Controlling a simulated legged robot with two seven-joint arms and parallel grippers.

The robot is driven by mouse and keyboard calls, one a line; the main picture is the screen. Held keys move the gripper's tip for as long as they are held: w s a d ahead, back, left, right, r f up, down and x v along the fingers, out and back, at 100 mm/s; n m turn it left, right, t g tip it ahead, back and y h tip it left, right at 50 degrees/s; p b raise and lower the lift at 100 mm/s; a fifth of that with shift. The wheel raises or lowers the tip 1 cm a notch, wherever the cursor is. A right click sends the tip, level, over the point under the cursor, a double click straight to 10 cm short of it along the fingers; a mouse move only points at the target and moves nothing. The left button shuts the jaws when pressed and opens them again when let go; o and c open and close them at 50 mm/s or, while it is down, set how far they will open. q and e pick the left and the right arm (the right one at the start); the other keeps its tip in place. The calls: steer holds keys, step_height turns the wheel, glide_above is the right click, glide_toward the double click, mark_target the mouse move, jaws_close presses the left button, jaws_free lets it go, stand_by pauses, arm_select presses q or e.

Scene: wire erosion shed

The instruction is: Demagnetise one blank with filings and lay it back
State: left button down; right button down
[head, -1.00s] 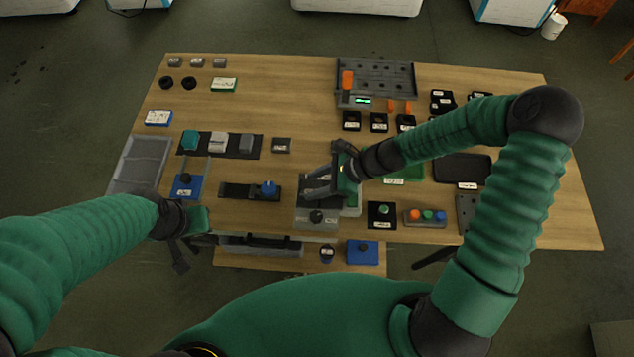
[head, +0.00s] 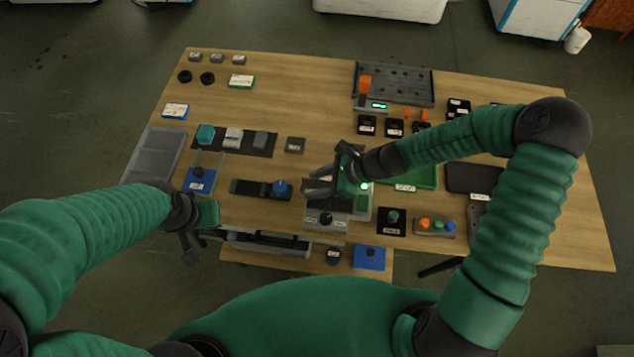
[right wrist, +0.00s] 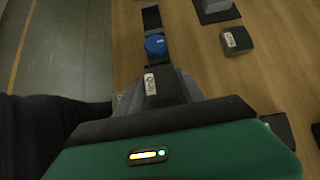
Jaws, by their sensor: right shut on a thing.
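My right gripper (head: 316,184) is low over a grey unit with a black knob (head: 325,219). It is shut on a dark block with a white label (right wrist: 163,86), seen at the jaws in the right wrist view and mostly hidden by the hand. Whether the block touches the unit I cannot tell. A teal block (head: 205,134), a light grey block (head: 233,138) and a dark grey block (head: 260,140) stand on a black mat. A labelled dark block (head: 295,145) sits right of the mat. My left gripper (head: 190,245) hangs at the front left edge; its jaws are unclear.
A black strip holds a blue knob (head: 280,187) left of my right gripper. A green tray (head: 420,176), a black pad with a green button (head: 392,217) and a button box (head: 434,227) lie to the right. A grey tray (head: 157,155) is far left. The back middle is clear.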

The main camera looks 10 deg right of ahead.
mark_target(317, 186)
steer(key=shift+r+p, duration=3.35)
steer(key=shift+r, duration=0.35)
steer(key=shift+f, duration=0.1)
